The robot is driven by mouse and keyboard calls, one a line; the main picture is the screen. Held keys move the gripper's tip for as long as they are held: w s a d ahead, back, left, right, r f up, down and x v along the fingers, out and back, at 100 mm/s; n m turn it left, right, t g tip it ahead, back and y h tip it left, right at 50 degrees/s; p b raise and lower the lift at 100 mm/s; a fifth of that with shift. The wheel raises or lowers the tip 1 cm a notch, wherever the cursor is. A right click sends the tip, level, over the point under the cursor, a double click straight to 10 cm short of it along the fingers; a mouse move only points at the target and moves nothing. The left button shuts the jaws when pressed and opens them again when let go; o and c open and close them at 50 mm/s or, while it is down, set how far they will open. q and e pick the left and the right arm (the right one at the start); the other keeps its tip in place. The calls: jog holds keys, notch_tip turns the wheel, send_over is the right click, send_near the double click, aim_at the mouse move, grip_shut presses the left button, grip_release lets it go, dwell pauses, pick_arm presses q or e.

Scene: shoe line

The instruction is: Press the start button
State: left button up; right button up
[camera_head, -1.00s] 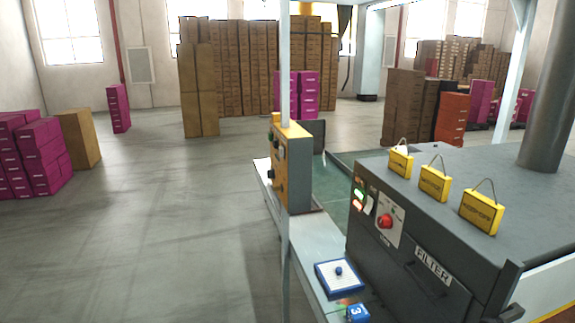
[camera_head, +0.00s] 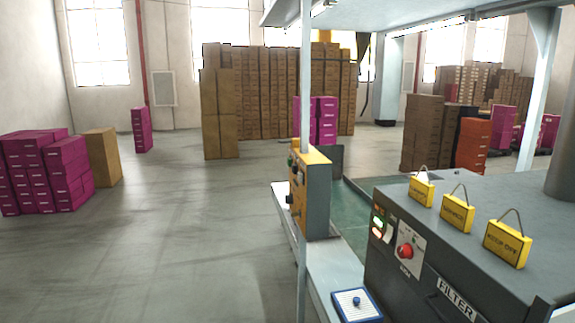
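The start button is not clearly labelled in view. A blue-framed white pad with a blue button (camera_head: 356,301) lies on the ledge at the bottom. Neither of my grippers is in view.
Three yellow tags (camera_head: 457,212) stand on the machine top. A thin pale post (camera_head: 304,100) rises in front of the yellow box. Magenta boxes (camera_head: 45,170) and brown box stacks (camera_head: 270,95) stand farther back. The floor (camera_head: 190,240) at the left is clear.

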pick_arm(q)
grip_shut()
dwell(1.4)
